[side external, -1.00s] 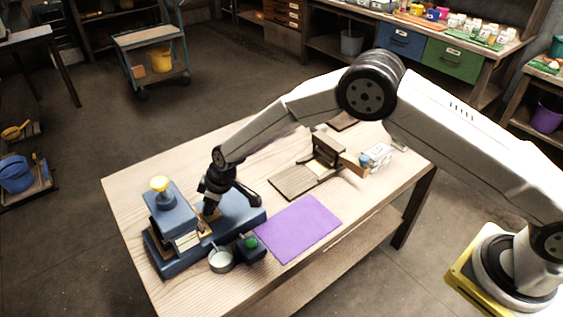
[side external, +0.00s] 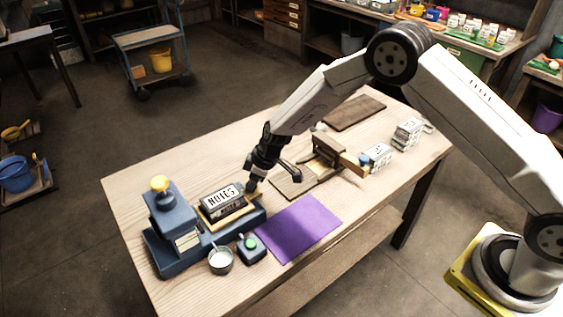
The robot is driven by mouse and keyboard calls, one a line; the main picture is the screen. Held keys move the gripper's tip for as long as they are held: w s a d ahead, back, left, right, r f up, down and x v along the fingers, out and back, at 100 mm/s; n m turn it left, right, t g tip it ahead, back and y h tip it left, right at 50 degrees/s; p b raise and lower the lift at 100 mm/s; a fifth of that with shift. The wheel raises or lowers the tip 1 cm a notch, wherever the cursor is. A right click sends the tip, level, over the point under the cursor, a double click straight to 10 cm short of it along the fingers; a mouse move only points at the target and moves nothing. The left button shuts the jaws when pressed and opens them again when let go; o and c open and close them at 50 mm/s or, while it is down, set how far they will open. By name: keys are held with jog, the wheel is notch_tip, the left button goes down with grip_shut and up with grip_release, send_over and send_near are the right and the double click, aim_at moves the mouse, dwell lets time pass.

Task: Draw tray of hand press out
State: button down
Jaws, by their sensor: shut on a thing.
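The hand press (side external: 172,218) is a blue block with a yellow knob on top, at the left end of the table. Its tray (side external: 237,212) is light wood and lies out to the right of the press head, on the blue base. A dark block with a white plate lettered NOTES (side external: 222,199) sits on the tray. My gripper (side external: 252,187) is shut at the tray's right end. The exact grip point is small and partly hidden by the fingers.
A metal cup (side external: 221,260) and a dark pot with a green top (side external: 251,247) stand in front of the base. A purple mat (side external: 298,230) lies to the right. A wooden stand (side external: 327,150) and white boxes (side external: 407,133) are further right.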

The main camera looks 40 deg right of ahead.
jog(key=shift+c, duration=1.6)
grip_release()
jog(key=shift+r, duration=0.15)
jog(key=v, duration=0.7)
jog(key=shift+r, duration=0.25)
jog(key=shift+s+d, duration=0.1)
